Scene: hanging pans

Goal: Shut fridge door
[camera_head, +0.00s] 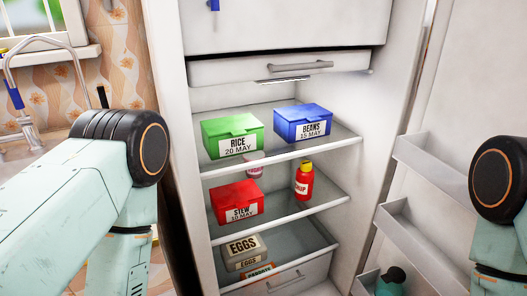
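The fridge (188,150) stands open in front of me, with its lit shelves showing. Its door (455,95) is swung wide to the right, with its inner side and door shelves facing me. My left arm comes in from the left and my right arm shows at the right edge, in front of part of the door. Both grippers are out of the picture, so whether either one touches the door cannot be seen.
A green rice box (232,136) and a blue beans box (303,123) sit on the upper shelf. A red stew box (237,202) and a ketchup bottle (304,182) are below, with egg cartons (244,252) lower down. A dark bottle (390,282) stands in a door shelf.

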